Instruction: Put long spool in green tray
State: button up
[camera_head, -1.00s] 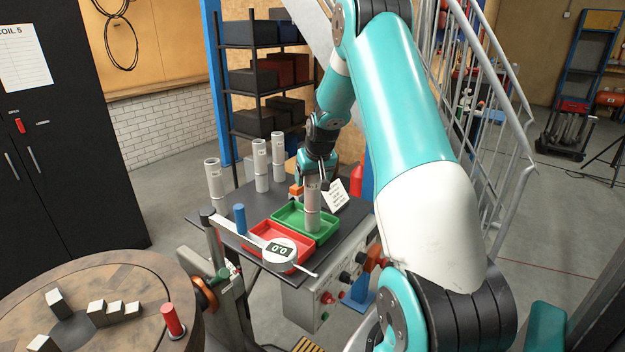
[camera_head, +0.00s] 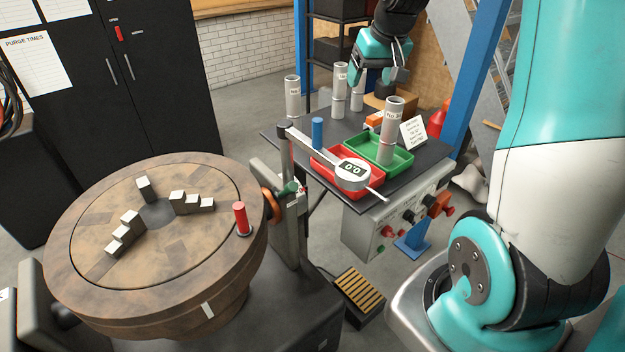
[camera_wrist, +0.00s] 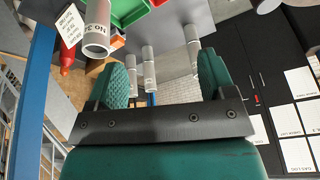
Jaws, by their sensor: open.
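A tall grey spool (camera_head: 393,132) with a "No" label stands upright in the green tray (camera_head: 408,163). In the wrist view the labelled spool (camera_wrist: 97,32) shows at upper left, outside my fingers, with part of the green tray (camera_wrist: 128,10) beside it. My gripper (camera_head: 382,78) is open and empty, above and behind the green tray, apart from the spool. Both fingers also show spread in the wrist view (camera_wrist: 165,80). Other grey spools stand behind to the left: one (camera_head: 292,97), another (camera_head: 340,92), and a partly hidden one (camera_head: 357,97).
A red tray (camera_head: 330,168) adjoins the green one, with a dial gauge (camera_head: 352,173) in front. A blue cylinder (camera_head: 318,132), a white note card (camera_head: 413,131) and a blue post (camera_head: 470,85) are nearby.

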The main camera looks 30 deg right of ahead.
jog(key=s+a+r+n+g+y, duration=0.1)
jog(key=s+a+n+y, duration=0.3)
jog(key=a, duration=1.4)
jog(key=s+a+f+n+g, duration=0.1)
jog(key=s+a+n, duration=0.2)
jog(key=s+a, duration=0.4)
jog(key=s+a+f+n+g+b, duration=0.1)
jog(key=s+a+n+g, duration=0.1)
jog(key=s+a, duration=0.5)
jog(key=shift+s+a+n+y, duration=0.4)
jog(key=shift+s+n, duration=0.3)
jog(key=shift+s, duration=2.15)
